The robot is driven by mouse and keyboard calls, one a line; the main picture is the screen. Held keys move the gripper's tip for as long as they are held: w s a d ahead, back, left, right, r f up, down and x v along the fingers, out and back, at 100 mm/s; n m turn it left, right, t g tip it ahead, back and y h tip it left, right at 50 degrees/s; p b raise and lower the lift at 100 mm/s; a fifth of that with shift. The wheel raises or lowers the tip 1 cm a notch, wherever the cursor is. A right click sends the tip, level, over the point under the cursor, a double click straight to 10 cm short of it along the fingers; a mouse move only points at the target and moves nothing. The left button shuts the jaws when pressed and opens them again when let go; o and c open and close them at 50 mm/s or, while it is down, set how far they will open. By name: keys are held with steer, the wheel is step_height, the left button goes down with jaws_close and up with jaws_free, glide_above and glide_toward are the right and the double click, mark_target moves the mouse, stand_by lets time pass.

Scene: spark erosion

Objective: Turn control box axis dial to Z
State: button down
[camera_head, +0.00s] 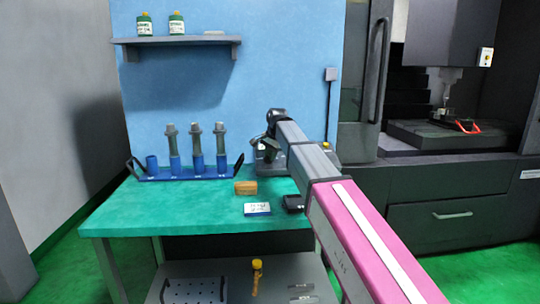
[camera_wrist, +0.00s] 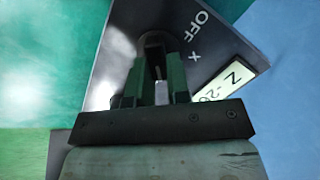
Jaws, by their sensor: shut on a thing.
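The control box shows in the wrist view as a dark grey panel (camera_wrist: 118,50) with white OFF and X marks and a pale label reading Z. Its axis dial (camera_wrist: 153,42) is a dark knob between my fingers, mostly hidden by them. My gripper (camera_wrist: 157,72) is shut on the dial, in front of the panel. The dial's pointer is hidden, so I cannot tell which mark it faces. In the head view the control box (camera_head: 268,168) stands at the back right of the green bench, partly behind my arm, and my gripper (camera_head: 264,142) is at it.
On the green bench (camera_head: 130,208) are a blue rack (camera_head: 190,176) with several tool holders, a brown block (camera_head: 245,187), a white labelled box (camera_head: 257,208) and a small black item (camera_head: 292,203). A shelf (camera_head: 185,40) hangs above. The grey machine (camera_head: 430,180) stands at right.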

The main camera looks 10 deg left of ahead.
steer(key=shift+s+d+f+m+y, duration=0.1)
steer(key=shift+m+y, duration=0.05)
steer(key=shift+m, duration=0.75)
steer(key=shift+s+d+m+y, duration=0.1)
steer(key=shift+m+y, duration=0.05)
steer(key=shift+m, duration=0.75)
steer(key=c, duration=1.1)
jaws_free()
steer(key=v, duration=1)
steer(key=shift+s+r, duration=0.3)
steer(key=shift+r, duration=0.05)
